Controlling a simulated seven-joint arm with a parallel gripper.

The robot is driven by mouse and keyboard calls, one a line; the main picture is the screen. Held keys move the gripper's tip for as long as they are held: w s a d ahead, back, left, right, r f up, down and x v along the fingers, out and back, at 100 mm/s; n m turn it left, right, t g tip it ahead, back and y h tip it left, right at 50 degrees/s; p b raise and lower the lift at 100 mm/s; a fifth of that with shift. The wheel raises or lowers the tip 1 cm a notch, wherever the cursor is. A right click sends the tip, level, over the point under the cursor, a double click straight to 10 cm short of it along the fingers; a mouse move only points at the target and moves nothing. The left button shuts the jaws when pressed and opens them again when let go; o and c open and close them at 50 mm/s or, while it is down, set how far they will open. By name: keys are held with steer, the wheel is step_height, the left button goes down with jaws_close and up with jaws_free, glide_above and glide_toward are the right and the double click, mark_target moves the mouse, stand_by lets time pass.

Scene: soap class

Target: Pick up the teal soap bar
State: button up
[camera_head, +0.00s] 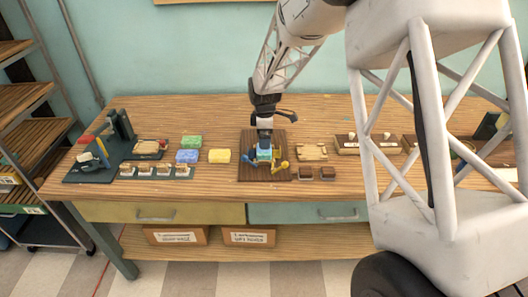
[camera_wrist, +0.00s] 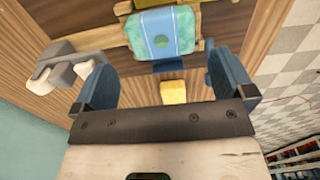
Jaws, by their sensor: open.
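The bar is ahead of the gap, and I see no contact. In the head view my gripper (camera_head: 264,144) is directly over the board and partly hides the bar.
Yellow and blue fittings (camera_head: 281,166) stand close around the bar. Green (camera_head: 191,141), blue and yellow (camera_head: 219,156) blocks lie left of the board. Brown blocks (camera_head: 327,173) and a wooden tray (camera_head: 347,148) lie right. The bench front is mostly clear.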

steer(key=shift+f, duration=0.25)
steer(key=shift+s+f, duration=0.1)
steer(key=shift+f, duration=2.5)
steer(key=c, duration=0.8)
steer(key=shift+r, duration=0.1)
steer(key=shift+r, duration=4.95)
